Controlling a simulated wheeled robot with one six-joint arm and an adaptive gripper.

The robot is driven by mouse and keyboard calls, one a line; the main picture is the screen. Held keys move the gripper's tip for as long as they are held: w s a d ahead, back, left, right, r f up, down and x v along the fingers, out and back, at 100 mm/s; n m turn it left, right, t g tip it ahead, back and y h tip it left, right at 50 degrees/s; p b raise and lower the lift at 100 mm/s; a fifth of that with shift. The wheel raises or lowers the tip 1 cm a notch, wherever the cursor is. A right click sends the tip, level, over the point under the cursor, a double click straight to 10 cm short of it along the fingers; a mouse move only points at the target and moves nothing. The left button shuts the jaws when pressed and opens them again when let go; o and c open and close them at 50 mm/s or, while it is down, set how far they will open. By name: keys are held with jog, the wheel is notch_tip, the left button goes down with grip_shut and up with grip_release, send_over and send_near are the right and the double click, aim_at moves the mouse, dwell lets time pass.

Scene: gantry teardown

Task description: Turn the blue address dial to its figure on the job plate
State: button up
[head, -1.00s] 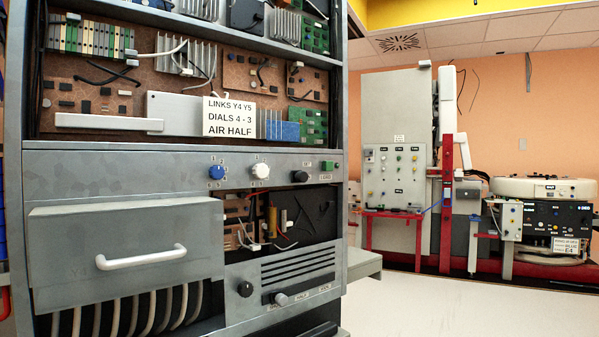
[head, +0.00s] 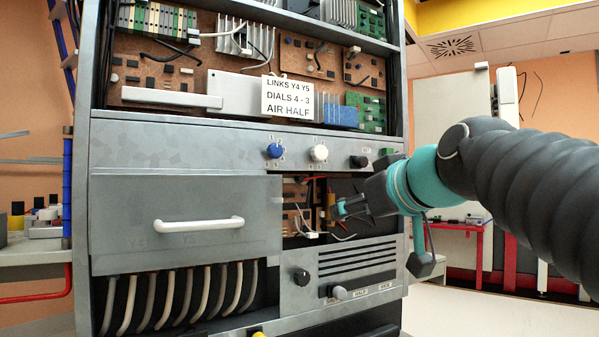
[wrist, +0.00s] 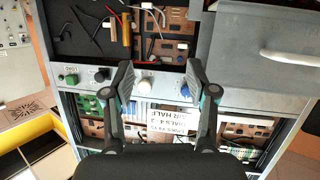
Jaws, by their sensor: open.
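The blue address dial (head: 274,151) sits on the grey cabinet's control strip, left of the white dial (head: 319,153). Small figures surround it; I cannot tell its setting. The job plate (head: 287,97) above reads LINKS Y4 Y5, DIALS 4 - 3, AIR HALF. My gripper (head: 340,208) is open and empty, in front of the open bay, below and right of the dials and apart from them. In the wrist view, which is upside down, the blue dial (wrist: 184,90) shows near the right finger, and the white dial (wrist: 145,83) shows between the fingers of my gripper (wrist: 158,78).
A black knob (head: 358,161) and a green button lie right of the dials. A closed drawer with a white handle (head: 199,226) is at the left. Loose wires hang in the open bay. A slider (head: 338,292) and another black knob (head: 301,277) are below.

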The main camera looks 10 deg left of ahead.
aim_at(277, 149)
jog(key=a+r+n+t+y+b, duration=0.1)
jog(key=a+r+n+y+b, duration=0.2)
jog(key=a+r, duration=0.65)
jog(key=shift+y, duration=0.6)
jog(key=p+x, duration=0.1)
jog(key=x, duration=0.3)
jog(key=w+d+p+x, duration=0.1)
jog(key=x, duration=0.3)
jog(key=p+x, duration=0.2)
jog(key=x, duration=0.2)
jog(key=shift+w+d+r, duration=0.1)
jog(key=shift+w+r, duration=0.3)
jog(key=shift+c, duration=0.2)
grip_shut()
